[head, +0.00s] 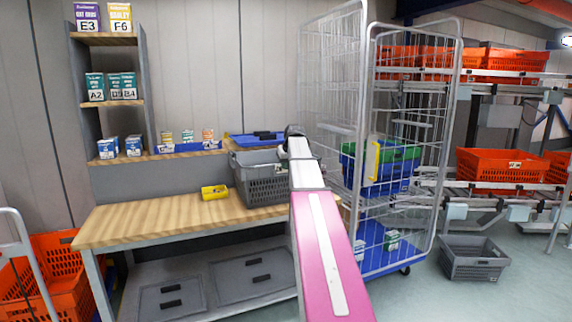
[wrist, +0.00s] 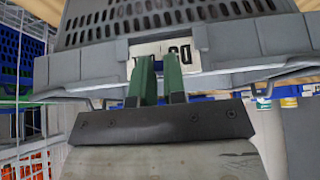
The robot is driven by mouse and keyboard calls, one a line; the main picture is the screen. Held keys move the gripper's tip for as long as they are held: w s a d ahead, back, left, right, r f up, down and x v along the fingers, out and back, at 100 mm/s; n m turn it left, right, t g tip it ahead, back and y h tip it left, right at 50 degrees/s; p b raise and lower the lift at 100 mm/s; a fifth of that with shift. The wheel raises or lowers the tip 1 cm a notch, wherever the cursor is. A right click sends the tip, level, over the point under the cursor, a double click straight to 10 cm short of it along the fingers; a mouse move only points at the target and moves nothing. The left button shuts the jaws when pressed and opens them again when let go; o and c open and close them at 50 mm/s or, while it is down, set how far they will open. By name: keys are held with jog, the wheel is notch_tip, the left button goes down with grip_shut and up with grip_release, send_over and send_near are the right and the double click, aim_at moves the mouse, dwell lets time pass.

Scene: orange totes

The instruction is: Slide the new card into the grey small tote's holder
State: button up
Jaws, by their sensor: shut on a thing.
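The grey small tote (head: 262,184) stands at the right end of the wooden workbench. Its grey wall also fills the top of the wrist view (wrist: 82,68). My gripper (wrist: 159,62) has its two green fingers close together at the card holder on this wall. It is shut on a white card (wrist: 150,48) with dark characters, which shows at the holder's opening. The fingers partly cover the card, and I cannot tell how far it sits inside the holder. In the head view my arm hides the tote's right side and the fingertips.
A small yellow bin (head: 214,192) sits on the workbench (head: 150,222), left of the tote. A blue tray (head: 256,138) is behind the tote. A wire roll cage (head: 415,190) stands close on the right. Another grey tote (head: 474,262) is on the floor.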

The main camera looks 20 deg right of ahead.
jog(key=shift+f, duration=0.2)
jog(key=o, duration=0.7)
jog(key=shift+o, duration=0.2)
jog(key=shift+r, duration=0.1)
jog(key=v, duration=1.1)
jog(key=s+a+f+g, duration=0.1)
jog(key=s+a+f, duration=0.3)
jog(key=f, duration=0.6)
jog(key=s+a+f+g, duration=0.1)
jog(key=s+a+f, duration=0.1)
jog(key=a+f, duration=0.5)
jog(key=s+a+f+g, duration=0.1)
jog(key=s+a+f, duration=0.2)
jog(key=f, duration=0.9)
jog(key=s+a+f+g, duration=0.1)
jog(key=s+a+f, duration=0.3)
jog(key=s+f, duration=0.5)
jog(key=s+a+f+g, duration=0.2)
jog(key=s+a+f, duration=0.3)
jog(key=s+f, duration=0.5)
jog(key=shift+a+f, duration=0.35)
